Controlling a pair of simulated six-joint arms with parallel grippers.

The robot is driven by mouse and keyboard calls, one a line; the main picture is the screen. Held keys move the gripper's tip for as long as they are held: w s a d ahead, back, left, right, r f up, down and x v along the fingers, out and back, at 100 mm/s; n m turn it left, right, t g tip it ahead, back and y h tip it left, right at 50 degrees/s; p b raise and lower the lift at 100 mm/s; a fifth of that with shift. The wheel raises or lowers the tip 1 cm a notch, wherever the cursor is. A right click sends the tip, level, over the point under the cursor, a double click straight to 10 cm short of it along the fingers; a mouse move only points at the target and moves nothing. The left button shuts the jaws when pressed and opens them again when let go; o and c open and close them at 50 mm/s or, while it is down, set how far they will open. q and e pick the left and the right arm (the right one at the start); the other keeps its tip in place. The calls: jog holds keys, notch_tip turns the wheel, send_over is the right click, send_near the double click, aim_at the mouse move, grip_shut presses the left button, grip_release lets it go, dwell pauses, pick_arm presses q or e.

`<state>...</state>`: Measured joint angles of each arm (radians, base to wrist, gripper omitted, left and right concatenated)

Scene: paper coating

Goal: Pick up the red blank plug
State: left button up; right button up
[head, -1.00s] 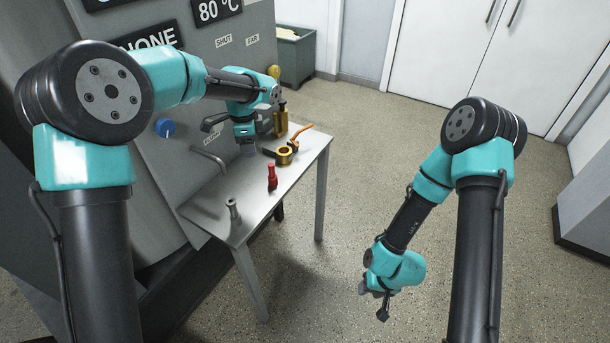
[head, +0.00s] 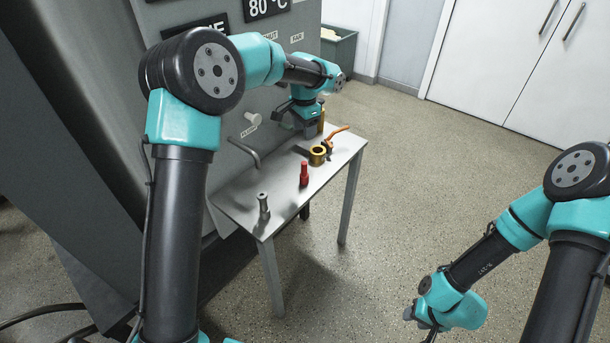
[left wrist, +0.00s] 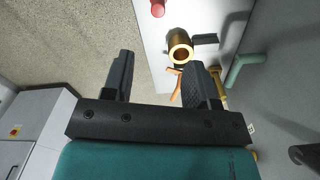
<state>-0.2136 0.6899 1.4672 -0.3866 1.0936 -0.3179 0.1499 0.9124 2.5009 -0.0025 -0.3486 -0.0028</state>
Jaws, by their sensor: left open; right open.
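The red blank plug (head: 304,174) stands upright on the small grey table (head: 235,205), between a grey metal plug (head: 263,205) and a brass ring (head: 317,156). Its red end (left wrist: 158,8) shows at the top edge of the left wrist view. My left gripper (head: 308,130) is open and empty, above the back of the table and beyond the plug. In the left wrist view its two fingers (left wrist: 161,82) are apart with nothing between them. My right gripper (head: 428,326) is low over the floor, right of the table, partly cut off by the frame.
The brass ring lies beside an orange-handled part (head: 336,132). A brass cylinder (head: 321,115) stands behind the gripper. A bent grey handle (head: 245,152) projects from the machine panel over the table's left side. Open floor (head: 420,190) lies right of the table.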

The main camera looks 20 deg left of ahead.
aim_at(305, 162)
pick_arm(q)
notch_tip(305, 162, down, 11)
jog(key=shift+r, duration=0.1)
dwell(0.3)
jog(key=shift+s+d+f, duration=0.1)
jog(key=shift+f, duration=1.2)
jog(key=shift+s+f, duration=0.1)
jog(key=shift+f, duration=1.2)
jog(key=shift+c, duration=0.4)
grip_shut()
